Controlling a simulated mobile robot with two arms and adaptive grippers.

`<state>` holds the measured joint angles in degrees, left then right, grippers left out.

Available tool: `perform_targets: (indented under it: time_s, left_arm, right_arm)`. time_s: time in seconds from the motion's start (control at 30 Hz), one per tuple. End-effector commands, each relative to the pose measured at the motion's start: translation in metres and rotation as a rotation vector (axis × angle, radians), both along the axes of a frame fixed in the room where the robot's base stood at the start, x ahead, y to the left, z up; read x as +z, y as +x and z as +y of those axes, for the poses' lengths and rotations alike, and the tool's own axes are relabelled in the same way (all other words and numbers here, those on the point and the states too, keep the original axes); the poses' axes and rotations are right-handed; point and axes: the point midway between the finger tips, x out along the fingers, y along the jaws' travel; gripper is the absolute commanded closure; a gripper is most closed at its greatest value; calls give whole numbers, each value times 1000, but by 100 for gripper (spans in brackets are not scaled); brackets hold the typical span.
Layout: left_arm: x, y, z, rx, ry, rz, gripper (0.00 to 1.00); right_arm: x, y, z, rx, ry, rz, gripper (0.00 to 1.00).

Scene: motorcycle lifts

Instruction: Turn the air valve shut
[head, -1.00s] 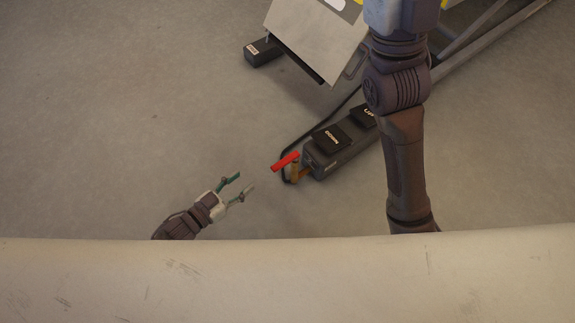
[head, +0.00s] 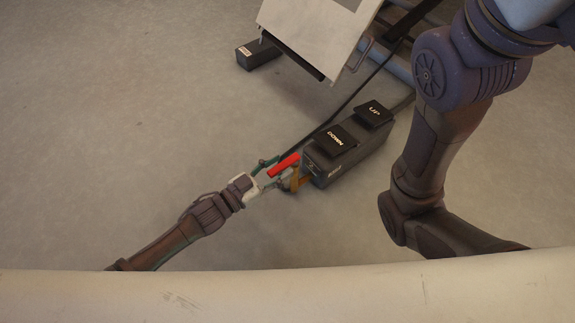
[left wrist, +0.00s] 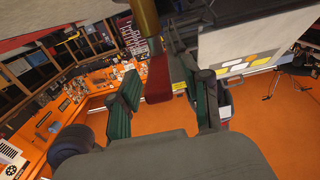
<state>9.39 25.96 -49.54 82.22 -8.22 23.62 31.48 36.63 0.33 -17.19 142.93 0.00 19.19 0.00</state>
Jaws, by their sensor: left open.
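The air valve has a red lever handle (head: 284,164) on a brass body (head: 295,181), at the near end of the dark foot pedal unit. My left gripper (head: 272,172) is open, with its green-padded fingers around the red handle's near end in the head view. In the left wrist view the red handle (left wrist: 157,82) reaches between the two open fingers, and the brass body (left wrist: 145,18) is above it. I cannot tell whether either finger touches the handle. My right gripper is not in view; only the right arm shows.
The pedal unit (head: 350,155) has UP and DOWN pedals, with a dark hose beside it. A pale lift plate (head: 312,32) and a small black block (head: 258,54) are behind. The floor left of the valve is clear.

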Motion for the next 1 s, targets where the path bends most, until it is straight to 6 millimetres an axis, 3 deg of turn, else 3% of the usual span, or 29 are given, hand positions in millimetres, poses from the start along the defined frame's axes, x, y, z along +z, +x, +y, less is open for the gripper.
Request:
perform_targets:
  time_s: [0.2,0.57,0.87,1.0]
  left_arm:
    - [-2,16,-21,0,0,-1,52]
    - [0,19,-26,1,2,0,52]
    - [0,19,-26,1,1,0,99]
    - [0,19,-25,1,1,0,100]
  right_arm:
    - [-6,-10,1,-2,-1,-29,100]
    - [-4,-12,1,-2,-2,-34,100]
    - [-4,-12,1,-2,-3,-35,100]
    - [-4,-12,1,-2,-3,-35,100]
